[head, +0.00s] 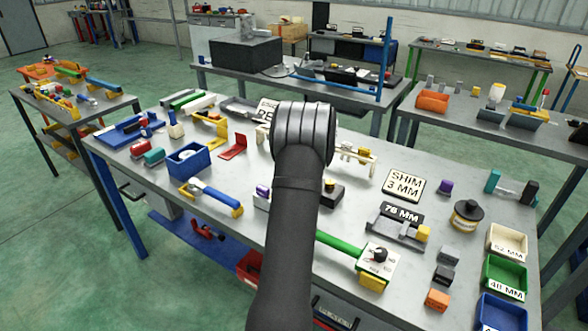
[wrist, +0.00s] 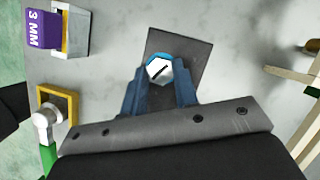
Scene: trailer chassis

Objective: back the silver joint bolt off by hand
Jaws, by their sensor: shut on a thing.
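The silver joint bolt (wrist: 159,69) shows in the wrist view as a bright hex head with a dark slot line across it. It stands over a dark grey plate (wrist: 195,60). My gripper (wrist: 158,80) has its two blue fingers shut on the bolt head, one on each side. A bit of blue also shows behind the head. The shank of the bolt is hidden under the head. In the head view my dark arm covers the gripper and the bolt.
In the wrist view a purple 3 MM block (wrist: 42,29) sits at upper left, a yellow square frame (wrist: 69,97) with a green handle at lower left, and a cream rack (wrist: 306,80) at right. The workbench (head: 440,170) is crowded around my arm.

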